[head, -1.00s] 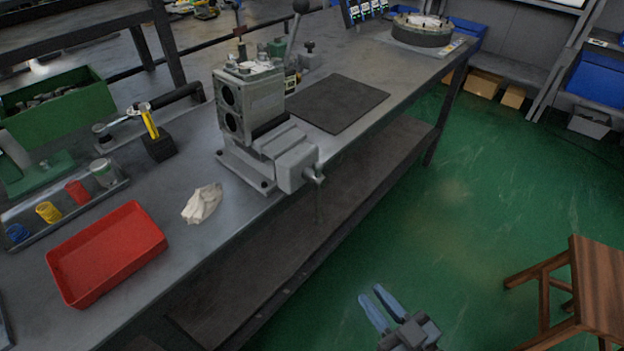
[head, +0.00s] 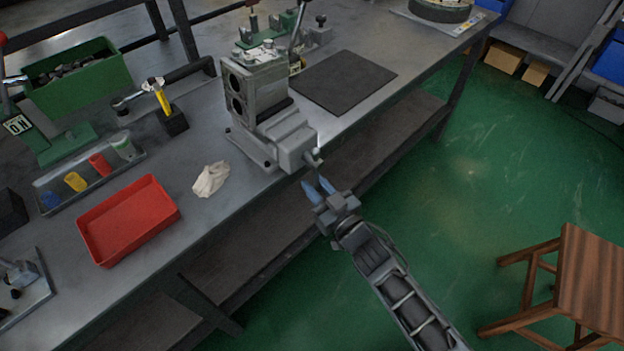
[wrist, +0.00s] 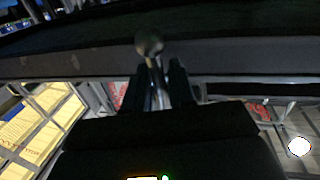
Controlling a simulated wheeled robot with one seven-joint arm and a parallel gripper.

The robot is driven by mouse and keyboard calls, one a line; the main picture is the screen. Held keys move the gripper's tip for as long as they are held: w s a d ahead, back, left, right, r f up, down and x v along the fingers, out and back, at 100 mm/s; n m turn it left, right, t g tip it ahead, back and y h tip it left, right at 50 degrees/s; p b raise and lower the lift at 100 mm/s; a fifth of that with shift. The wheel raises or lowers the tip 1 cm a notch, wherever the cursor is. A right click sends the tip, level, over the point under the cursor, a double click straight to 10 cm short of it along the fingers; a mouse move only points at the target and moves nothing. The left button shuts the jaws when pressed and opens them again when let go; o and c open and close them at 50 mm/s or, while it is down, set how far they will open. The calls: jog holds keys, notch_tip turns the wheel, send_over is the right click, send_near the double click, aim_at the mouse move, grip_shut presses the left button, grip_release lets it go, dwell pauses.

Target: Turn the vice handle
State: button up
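The grey vice (head: 285,138) stands bolted at the front edge of the workbench, its screw end (head: 313,158) jutting over the floor. My gripper (head: 320,187) is just below and in front of that screw end, its two blue fingertips apart and pointing up towards it. In the wrist view, the vice handle (wrist: 149,45) shows as a bar with a blurred round knob, running down between the dark fingers of my gripper (wrist: 152,75). Whether the fingers touch the bar, I cannot tell. In the head view the handle is too small or hidden to make out.
The workbench (head: 235,215) holds a red tray (head: 128,222), a crumpled white cloth (head: 211,179) and a black mat (head: 343,83). A lower shelf (head: 240,255) runs under the bench near my gripper. A wooden stool (head: 590,275) stands right; green floor lies between.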

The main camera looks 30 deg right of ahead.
jog(key=shift+w+a, duration=0.1)
jog(key=shift+w, duration=0.7)
jog(key=shift+c, duration=0.4)
grip_shut()
